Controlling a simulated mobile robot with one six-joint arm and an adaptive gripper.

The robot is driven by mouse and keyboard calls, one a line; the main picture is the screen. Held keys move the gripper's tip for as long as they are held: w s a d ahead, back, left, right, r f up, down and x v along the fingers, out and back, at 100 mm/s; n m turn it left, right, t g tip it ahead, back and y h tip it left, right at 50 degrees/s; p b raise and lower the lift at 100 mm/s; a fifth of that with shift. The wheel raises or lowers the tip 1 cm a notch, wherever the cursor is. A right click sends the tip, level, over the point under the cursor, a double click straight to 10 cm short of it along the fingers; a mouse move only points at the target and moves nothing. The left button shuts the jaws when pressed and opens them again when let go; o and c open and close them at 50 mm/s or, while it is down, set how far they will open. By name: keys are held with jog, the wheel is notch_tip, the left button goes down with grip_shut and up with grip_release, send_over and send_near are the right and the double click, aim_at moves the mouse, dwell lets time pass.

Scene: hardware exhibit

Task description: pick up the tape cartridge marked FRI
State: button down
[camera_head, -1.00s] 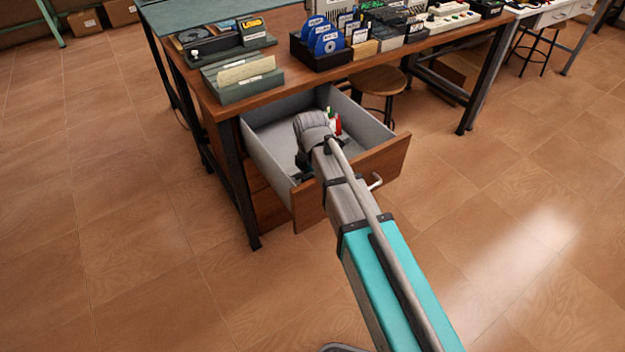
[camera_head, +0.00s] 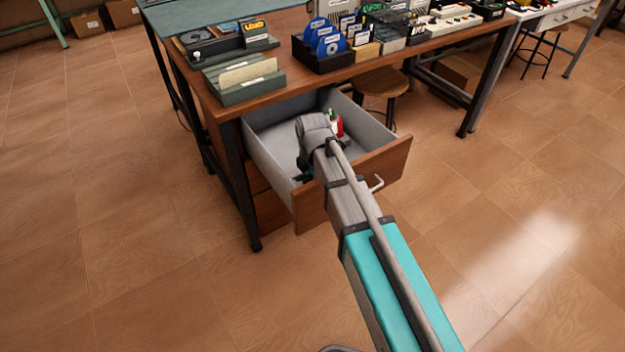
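No cartridge with a readable FRI mark shows. An open drawer (camera_head: 271,150) with a grey inside hangs out under the wooden desk. My arm reaches over the drawer's wooden front, and its wrist is above or inside the drawer. A dark part of my gripper (camera_head: 304,164) shows low beside the wrist, but the fingertips are hidden. Small red, white and green items (camera_head: 337,125) show just behind the wrist in the drawer. Their labels cannot be read, and I cannot tell whether my gripper touches or holds anything.
The desk top (camera_head: 300,84) above the drawer carries a green card holder (camera_head: 247,82) and a black box (camera_head: 323,61) of blue-labelled discs. A round stool (camera_head: 384,82) stands behind the drawer. The floor in front is clear.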

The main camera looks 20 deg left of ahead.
jog(key=shift+r, duration=0.15)
notch_tip(320, 180, up, 10)
jog(key=p, duration=1)
dwell(0.6)
